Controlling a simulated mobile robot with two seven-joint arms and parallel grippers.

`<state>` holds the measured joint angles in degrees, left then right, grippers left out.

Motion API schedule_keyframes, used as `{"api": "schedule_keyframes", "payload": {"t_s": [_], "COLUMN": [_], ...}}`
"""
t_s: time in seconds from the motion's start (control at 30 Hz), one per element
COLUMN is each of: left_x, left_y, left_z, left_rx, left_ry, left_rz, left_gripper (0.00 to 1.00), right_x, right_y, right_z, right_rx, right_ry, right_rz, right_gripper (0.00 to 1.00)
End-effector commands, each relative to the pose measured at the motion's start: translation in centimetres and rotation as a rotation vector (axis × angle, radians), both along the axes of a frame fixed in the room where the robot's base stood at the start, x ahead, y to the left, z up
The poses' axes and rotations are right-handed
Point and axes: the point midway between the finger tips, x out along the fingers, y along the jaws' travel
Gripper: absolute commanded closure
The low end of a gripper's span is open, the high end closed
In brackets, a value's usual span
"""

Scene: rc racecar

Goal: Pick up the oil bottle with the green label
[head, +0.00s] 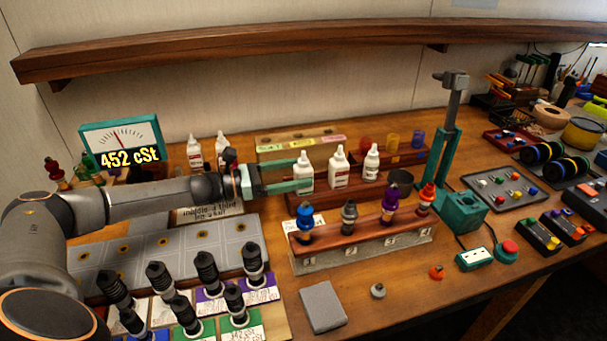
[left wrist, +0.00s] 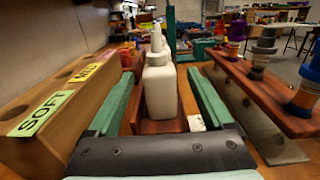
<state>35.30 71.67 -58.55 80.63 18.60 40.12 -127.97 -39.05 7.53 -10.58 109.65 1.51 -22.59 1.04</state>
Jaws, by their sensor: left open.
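Three white oil bottles stand in a row on a wooden rack in the head view: the left bottle (head: 303,171), the middle bottle (head: 339,170) and the right bottle (head: 371,163). I cannot make out a green label on any of them. My left gripper (head: 304,178) is open, its teal fingers level and reaching from the left to the left bottle. In the left wrist view, a white bottle (left wrist: 161,88) stands upright between the two fingers (left wrist: 165,100), with gaps showing on both sides. My right gripper is not in view.
A wooden holder (left wrist: 30,140) with SOFT and MED tags runs along the left of the gripper in the left wrist view. A rack of shock absorbers (head: 350,240) stands in front. Two more white bottles (head: 194,152) stand behind my arm. A teal stand (head: 445,150) rises at right.

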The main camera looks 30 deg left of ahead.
Motion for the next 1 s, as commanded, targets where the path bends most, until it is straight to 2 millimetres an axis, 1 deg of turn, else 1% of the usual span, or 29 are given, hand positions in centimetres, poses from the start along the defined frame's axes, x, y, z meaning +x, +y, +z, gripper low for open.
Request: {"api": "schedule_keyframes", "payload": {"t_s": [0.03, 0.1, 0.2, 0.47, 0.57, 1.0], "left_x": [0.6, 1.2, 1.8, 1.9, 1.9, 1.9], "left_y": [-0.5, -1.0, -1.4, -1.5, -1.5, -1.5], "left_z": [0.3, 0.2, 0.1, -0.1, -0.1, 0.0], "left_rx": [-0.001, -0.001, 0.001, 0.001, 0.001, 0.001], "left_ry": [-0.003, -0.002, -0.001, 0.000, 0.001, 0.001], "left_rz": [-0.001, 0.000, 0.000, 0.001, 0.001, 0.001], "left_gripper": [0.15, 0.15, 0.15, 0.15, 0.25, 0.75], "right_x": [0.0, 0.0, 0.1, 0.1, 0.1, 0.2], "right_y": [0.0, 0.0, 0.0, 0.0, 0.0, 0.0], "right_z": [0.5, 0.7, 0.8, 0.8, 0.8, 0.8], "right_rx": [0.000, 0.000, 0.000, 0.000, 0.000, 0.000], "right_ry": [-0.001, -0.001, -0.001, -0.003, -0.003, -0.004], "right_rz": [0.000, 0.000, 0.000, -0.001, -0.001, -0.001], "right_gripper": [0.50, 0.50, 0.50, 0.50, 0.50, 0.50]}}
